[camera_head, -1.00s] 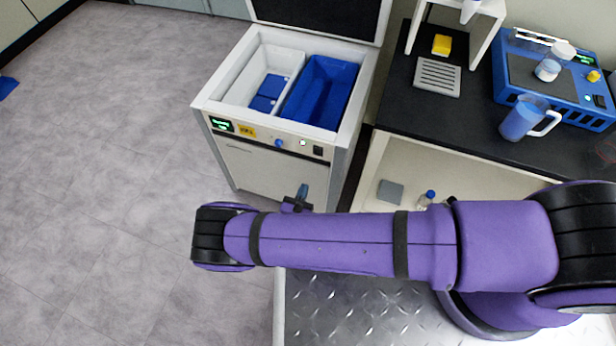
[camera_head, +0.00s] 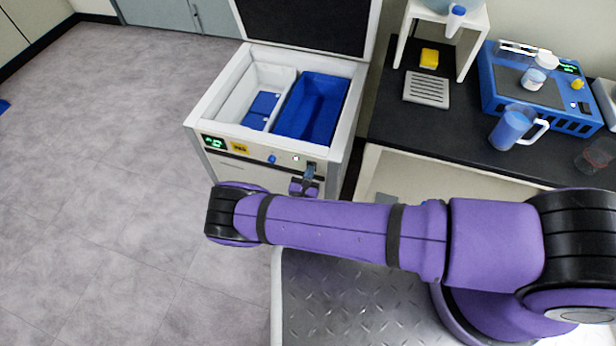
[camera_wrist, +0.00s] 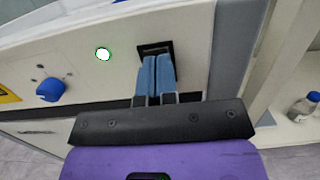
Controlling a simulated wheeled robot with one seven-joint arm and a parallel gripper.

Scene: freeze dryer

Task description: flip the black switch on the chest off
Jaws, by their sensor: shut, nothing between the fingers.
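The white chest (camera_head: 343,124) stands with its lid up, and its front control strip faces me. In the wrist view the black switch (camera_wrist: 153,46) sits at the right end of the strip, in a dark frame. My gripper (camera_wrist: 157,60) is shut and empty, its blue fingertips right at the lower part of the switch and hiding most of it. I cannot tell whether they touch it or which way the switch is tipped. In the head view my gripper (camera_head: 309,168) is in front of the strip's right end and covers the switch.
Two bins, one white and one blue (camera_head: 312,105), sit in the chest. A black-topped bench (camera_head: 400,125) with a blue device (camera_head: 535,85) stands to the right.

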